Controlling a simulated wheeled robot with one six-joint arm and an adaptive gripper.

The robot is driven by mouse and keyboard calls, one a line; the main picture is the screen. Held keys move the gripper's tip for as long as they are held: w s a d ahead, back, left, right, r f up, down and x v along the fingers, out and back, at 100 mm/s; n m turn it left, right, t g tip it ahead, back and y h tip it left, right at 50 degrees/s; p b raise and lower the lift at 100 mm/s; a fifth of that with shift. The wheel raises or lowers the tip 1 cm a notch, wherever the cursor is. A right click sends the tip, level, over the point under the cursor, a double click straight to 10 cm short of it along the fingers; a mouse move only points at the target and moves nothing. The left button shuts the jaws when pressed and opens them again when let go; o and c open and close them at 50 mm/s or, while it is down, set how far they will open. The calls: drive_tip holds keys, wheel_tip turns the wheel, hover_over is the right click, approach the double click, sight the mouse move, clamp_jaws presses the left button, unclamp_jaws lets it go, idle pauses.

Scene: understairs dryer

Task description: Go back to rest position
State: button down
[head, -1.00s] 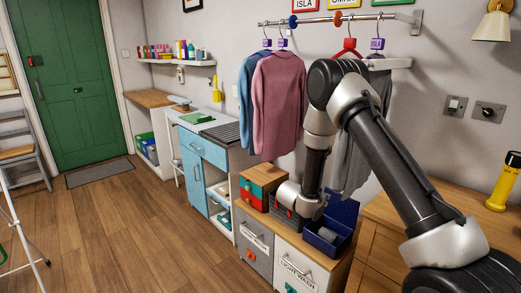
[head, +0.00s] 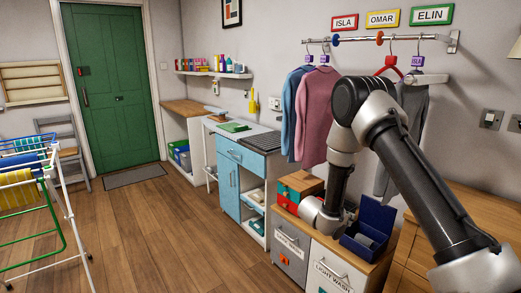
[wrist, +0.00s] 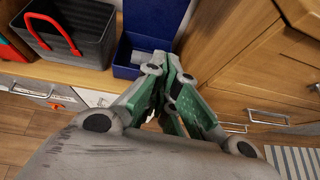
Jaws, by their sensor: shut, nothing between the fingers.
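My gripper (wrist: 168,72) shows in the wrist view with its green-lined fingers together and nothing between them. It points toward the cabinet top, near an open blue box (wrist: 136,50). In the head view my arm is folded in front of the clothes rail, and the gripper itself is hidden behind or below the arm links. The same blue box (head: 368,236) stands open on the low cabinet, just right of my wrist.
Below are laundry cabinets (head: 330,268) with labels. A dark basket with a red handle (wrist: 75,30) sits beside the blue box. A wooden drawer unit (head: 462,215) is at right. A drying rack (head: 40,195) stands at left; the middle floor is clear.

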drive_tip(key=s+d+r+m+g, duration=0.4)
drive_tip(key=s+d+r+m, duration=0.15)
drive_tip(key=s, duration=0.35)
drive_tip(key=s+d+r+m+g, duration=0.45)
drive_tip(key=s+r+m, duration=0.2)
drive_tip(key=s, duration=0.25)
drive_tip(key=s+a+r+m+t+y, duration=0.3)
drive_tip(key=s+r+m+y, duration=0.2)
drive_tip(key=s+r, duration=0.5)
drive_tip(key=s+a+r+m+t+y, duration=0.3)
drive_tip(key=s+r+m, duration=0.4)
drive_tip(key=s+r, duration=0.4)
drive_tip(key=shift+s+a+r+m+y, duration=0.3)
drive_tip(key=shift+a+m+y, duration=0.15)
drive_tip(key=shift+y, duration=0.45)
